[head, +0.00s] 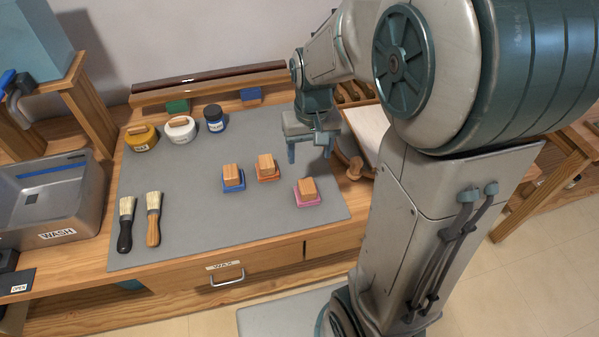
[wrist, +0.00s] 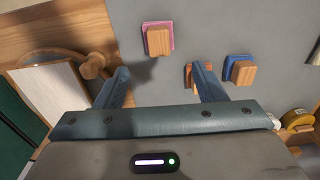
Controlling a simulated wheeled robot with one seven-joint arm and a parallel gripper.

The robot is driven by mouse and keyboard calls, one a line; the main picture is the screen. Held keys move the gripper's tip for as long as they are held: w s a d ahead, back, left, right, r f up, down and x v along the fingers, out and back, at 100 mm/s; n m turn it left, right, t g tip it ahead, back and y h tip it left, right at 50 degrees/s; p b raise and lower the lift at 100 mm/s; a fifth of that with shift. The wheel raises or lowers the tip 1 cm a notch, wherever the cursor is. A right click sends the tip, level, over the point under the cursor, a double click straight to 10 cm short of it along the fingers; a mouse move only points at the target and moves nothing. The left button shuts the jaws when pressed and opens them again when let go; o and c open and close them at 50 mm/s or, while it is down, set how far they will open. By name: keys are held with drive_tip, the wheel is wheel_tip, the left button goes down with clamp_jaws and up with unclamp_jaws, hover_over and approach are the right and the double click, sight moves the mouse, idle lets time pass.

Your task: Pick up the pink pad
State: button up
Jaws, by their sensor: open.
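The pink pad (head: 307,200) lies on the grey mat near its front right, with a wooden block handle on top. It also shows in the wrist view (wrist: 147,24), under its wooden block, ahead of the fingers. My gripper (head: 308,153) is open and empty above the mat's right side, behind the pink pad in the head view. In the wrist view the two blue fingers of my gripper (wrist: 160,80) are spread apart, with bare mat between them. An orange pad (head: 268,177) and a blue pad (head: 233,187) sit left of the pink one, each with a wooden block.
Two brushes (head: 153,215) lie at the mat's left. A metal wash basin (head: 55,200) is at the far left. A round wooden item (head: 352,163) stands right of the mat. The front middle of the grey mat (head: 210,225) is clear.

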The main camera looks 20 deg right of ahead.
drive_tip(key=w+f, duration=0.1)
drive_tip(key=f, duration=0.1)
hover_over(307, 185)
drive_tip(key=f, duration=0.8)
drive_tip(key=shift+s+a+f, duration=0.1)
drive_tip(key=shift+s, duration=0.1)
drive_tip(key=shift+w+f, duration=0.2)
drive_tip(key=shift+f, duration=2.5)
drive_tip(key=c, duration=1.1)
